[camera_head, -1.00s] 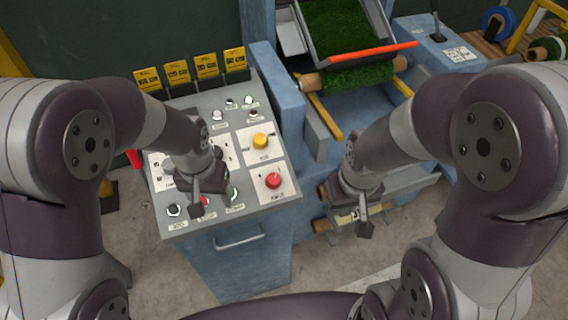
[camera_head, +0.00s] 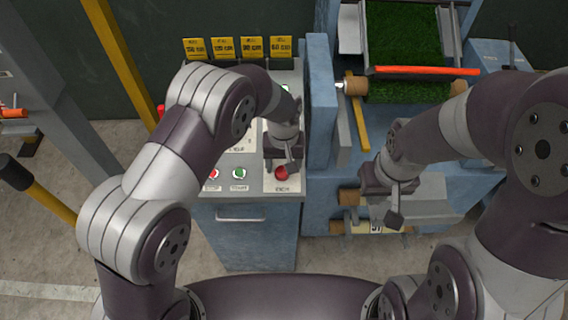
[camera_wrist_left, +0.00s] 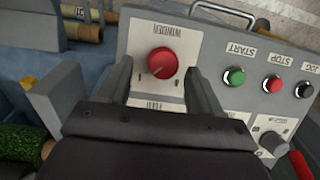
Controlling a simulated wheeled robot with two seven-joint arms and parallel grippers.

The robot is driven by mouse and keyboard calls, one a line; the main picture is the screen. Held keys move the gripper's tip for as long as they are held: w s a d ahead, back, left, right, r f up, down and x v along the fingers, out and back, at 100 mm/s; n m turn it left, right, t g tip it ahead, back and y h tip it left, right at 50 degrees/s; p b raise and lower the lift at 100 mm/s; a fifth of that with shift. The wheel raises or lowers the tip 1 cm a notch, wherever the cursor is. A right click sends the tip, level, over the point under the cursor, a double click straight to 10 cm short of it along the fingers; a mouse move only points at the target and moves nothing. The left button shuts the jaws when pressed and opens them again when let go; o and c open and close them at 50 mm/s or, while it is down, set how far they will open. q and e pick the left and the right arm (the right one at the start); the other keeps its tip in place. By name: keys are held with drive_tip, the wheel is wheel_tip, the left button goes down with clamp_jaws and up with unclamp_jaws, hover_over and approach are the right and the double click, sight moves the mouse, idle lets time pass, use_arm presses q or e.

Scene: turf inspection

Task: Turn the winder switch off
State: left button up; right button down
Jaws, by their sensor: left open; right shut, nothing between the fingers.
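The winder switch is a red rotary knob (camera_wrist_left: 163,63) on a white plate labelled WINDER, upside down in the left wrist view. In the head view the knob (camera_head: 281,173) shows at the panel's front right corner, partly covered by my gripper. My left gripper (camera_head: 284,161) is open above it, and in the wrist view its fingers (camera_wrist_left: 162,85) stand either side of the knob, not visibly touching it. My right gripper (camera_head: 393,214) is shut and empty, right of the panel.
Green START button (camera_wrist_left: 234,77), red STOP button (camera_wrist_left: 272,84) and a black button (camera_wrist_left: 303,89) sit beside the plate. Yellow cards (camera_head: 237,47) stand along the panel's back. The blue machine with a turf roll (camera_head: 405,88) is at right.

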sight(282, 172)
use_arm(q)
drive_tip(key=shift+s+a+f, duration=0.1)
drive_tip(key=shift+f, duration=0.85)
drive_tip(key=shift+a+f, duration=0.25)
drive_tip(key=shift+a, duration=0.05)
drive_tip(key=shift+d, duration=0.15)
drive_tip(key=shift+c, duration=1.2)
drive_tip(key=shift+d, duration=0.1)
drive_tip(key=c, duration=0.8)
use_arm(e)
drive_tip(key=shift+s+a+r, duration=0.1)
drive_tip(key=shift+a+r, duration=0.15)
drive_tip(key=shift+r, duration=0.15)
